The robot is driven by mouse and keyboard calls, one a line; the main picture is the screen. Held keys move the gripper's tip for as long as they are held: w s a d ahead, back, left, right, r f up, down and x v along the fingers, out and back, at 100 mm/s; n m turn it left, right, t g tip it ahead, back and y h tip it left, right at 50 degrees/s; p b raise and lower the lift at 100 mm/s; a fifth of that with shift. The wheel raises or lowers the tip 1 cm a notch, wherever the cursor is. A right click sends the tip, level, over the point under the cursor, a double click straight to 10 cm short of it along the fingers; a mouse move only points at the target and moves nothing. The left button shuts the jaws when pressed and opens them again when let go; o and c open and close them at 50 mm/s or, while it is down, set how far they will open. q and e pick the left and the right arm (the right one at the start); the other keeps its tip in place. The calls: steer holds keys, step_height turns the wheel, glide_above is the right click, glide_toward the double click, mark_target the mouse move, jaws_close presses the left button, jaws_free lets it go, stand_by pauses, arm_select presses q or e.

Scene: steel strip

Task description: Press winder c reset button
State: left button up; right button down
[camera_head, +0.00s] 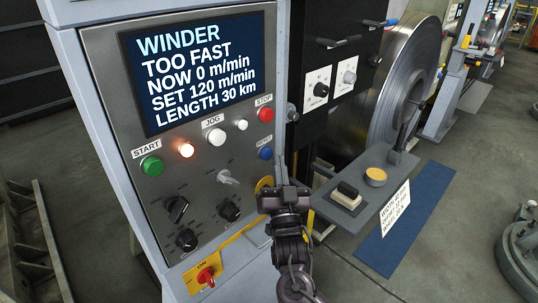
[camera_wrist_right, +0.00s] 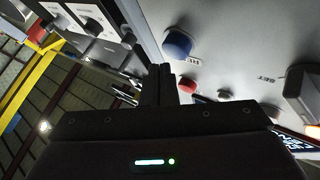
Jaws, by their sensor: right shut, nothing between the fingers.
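The blue reset button (camera_head: 265,153) is on the right side of the grey winder panel (camera_head: 120,100), below the red stop button (camera_head: 266,114). In the right wrist view the blue button (camera_wrist_right: 177,44) stands out from the panel, its label partly hidden. My right gripper (camera_head: 281,162) is shut and empty, just right of and slightly below the blue button in the head view. In the wrist view its fingertips (camera_wrist_right: 160,72) are below and left of the button, with a gap showing. My left gripper is not in view.
The panel screen (camera_head: 197,68) reads "WINDER TOO FAST". A green start button (camera_head: 152,166), a lit orange lamp (camera_head: 186,149) and black knobs (camera_head: 177,209) are on the panel. A side shelf (camera_head: 360,190) with a yellow button (camera_head: 376,177) juts out right of my gripper.

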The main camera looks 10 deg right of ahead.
steer(key=shift+w+a, duration=0.25)
steer(key=shift+w, duration=0.1)
steer(key=shift+w+a+b, duration=0.35)
steer(key=shift+w+b, duration=0.15)
steer(key=shift+b, duration=0.05)
stand_by(1.0)
steer(key=shift+s, duration=0.1)
steer(key=shift+s+d+p, duration=0.45)
steer(key=shift+s+d, duration=0.15)
steer(key=shift+s, duration=0.15)
steer(key=s+d+p, duration=0.1)
steer(key=s, duration=0.1)
steer(key=s+d+p, duration=0.1)
steer(key=s+d, duration=0.1)
stand_by(0.5)
